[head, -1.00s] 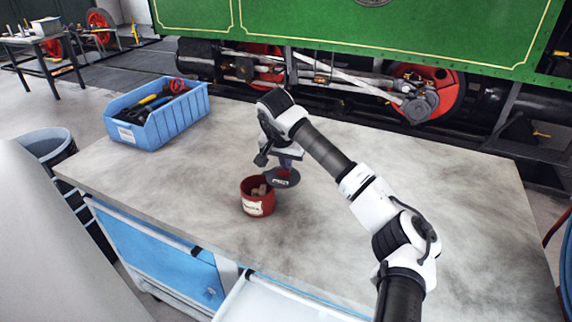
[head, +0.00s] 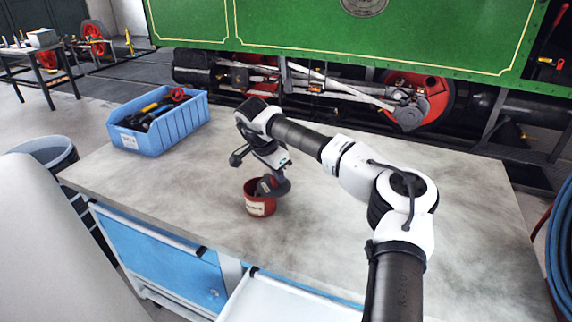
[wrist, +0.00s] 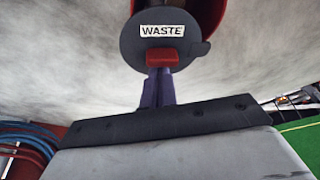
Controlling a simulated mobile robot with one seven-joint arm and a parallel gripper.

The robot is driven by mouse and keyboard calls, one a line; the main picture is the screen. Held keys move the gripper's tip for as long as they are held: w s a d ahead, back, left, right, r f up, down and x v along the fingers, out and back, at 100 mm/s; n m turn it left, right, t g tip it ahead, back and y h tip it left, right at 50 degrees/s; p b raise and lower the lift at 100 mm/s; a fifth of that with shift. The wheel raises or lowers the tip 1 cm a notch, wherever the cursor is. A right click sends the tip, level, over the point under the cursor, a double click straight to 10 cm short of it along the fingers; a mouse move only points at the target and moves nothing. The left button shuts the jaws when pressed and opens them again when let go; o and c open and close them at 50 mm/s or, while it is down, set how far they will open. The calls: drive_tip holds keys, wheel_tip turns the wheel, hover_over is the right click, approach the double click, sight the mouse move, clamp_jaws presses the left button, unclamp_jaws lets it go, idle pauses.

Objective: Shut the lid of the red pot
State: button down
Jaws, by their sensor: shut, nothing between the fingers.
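The red pot (head: 261,207) stands upright on the bench, a pale label on its side. Its dark grey round lid (head: 281,188) is tilted over the right part of the opening, partly open. In the wrist view the lid (wrist: 130,42) faces me with a "WASTE" label, and a bit of the red pot (wrist: 205,12) shows behind it. My gripper (wrist: 161,72) is shut and empty, its fingertips at the lid's outer face by a red piece; I cannot tell whether they touch. In the head view my wrist hides the fingertips.
A blue bin (head: 160,136) of tools stands at the bench's back left. The grey bench top (head: 330,240) is otherwise clear around the pot. A green steam tram (head: 350,35) stands behind the bench. An open drawer (head: 290,300) juts out at the front.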

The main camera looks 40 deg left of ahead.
sight(267, 186)
drive_tip(key=shift+s+a+r+m+h, duration=0.15)
drive_tip(key=shift+s+m+h, duration=0.15)
drive_tip(key=shift+s+m, duration=0.35)
drive_tip(key=shift+s+a+p, duration=0.35)
drive_tip(key=shift+s+a, duration=0.1)
drive_tip(key=shift+s, duration=0.15)
drive_tip(key=shift+s+a, duration=0.45)
drive_tip(key=shift+a, duration=0.1)
drive_tip(key=shift+s+a, duration=0.2)
